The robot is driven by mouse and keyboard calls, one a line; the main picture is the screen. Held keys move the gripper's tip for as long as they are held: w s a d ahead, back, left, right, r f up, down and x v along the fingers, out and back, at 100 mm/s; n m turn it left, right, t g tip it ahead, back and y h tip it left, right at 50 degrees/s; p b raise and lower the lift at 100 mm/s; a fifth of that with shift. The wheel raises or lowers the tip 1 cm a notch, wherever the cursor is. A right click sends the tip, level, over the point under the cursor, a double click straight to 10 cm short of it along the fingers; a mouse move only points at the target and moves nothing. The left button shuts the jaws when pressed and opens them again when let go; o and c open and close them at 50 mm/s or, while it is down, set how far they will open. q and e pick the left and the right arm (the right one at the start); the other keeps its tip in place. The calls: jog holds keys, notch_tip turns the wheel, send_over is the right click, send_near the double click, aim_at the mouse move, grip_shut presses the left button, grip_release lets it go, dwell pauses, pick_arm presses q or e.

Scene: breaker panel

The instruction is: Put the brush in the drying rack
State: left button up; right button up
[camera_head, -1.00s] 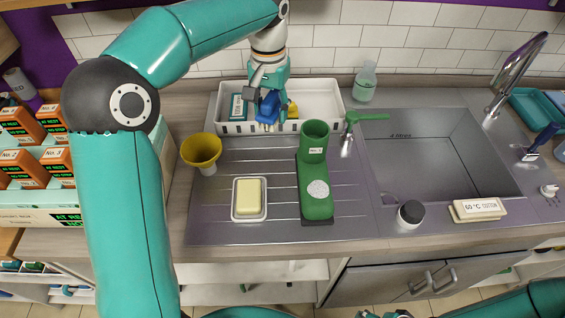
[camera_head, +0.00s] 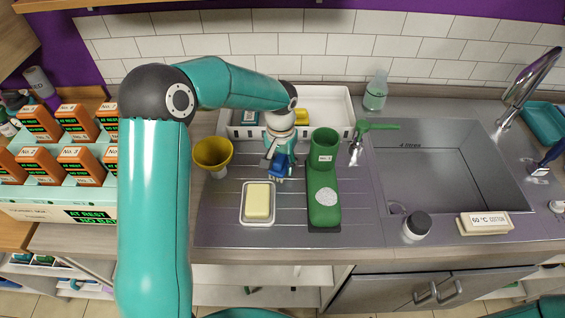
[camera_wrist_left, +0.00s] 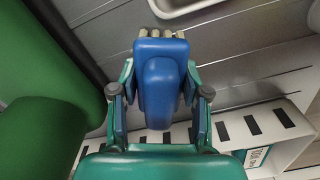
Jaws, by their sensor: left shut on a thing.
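My left gripper (camera_head: 280,158) is shut on the blue brush (camera_head: 281,168). It holds the brush over the grooved steel drainboard, in front of the white slotted tray (camera_head: 246,133) and left of the green boot (camera_head: 323,190). In the left wrist view the brush (camera_wrist_left: 160,75) sits between both fingers, its pale bristles at the far end. The slotted tray (camera_wrist_left: 222,131) shows at lower right there, and the boot (camera_wrist_left: 45,135) at left. No other rack stands out; I cannot tell whether this tray is the drying rack. My right gripper is out of view.
The tray holds a yellow item (camera_head: 302,117) and other things. A green-handled tool (camera_head: 375,127), a dark-topped jar (camera_head: 417,225) and the sink (camera_head: 440,185) lie right. Labelled boxes (camera_head: 82,163) stand left.

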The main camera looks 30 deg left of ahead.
pick_arm(q)
jog(key=shift+f, duration=0.2)
jog(key=o, duration=1.2)
jog(key=shift+c, duration=0.2)
jog(key=shift+r, duration=0.1)
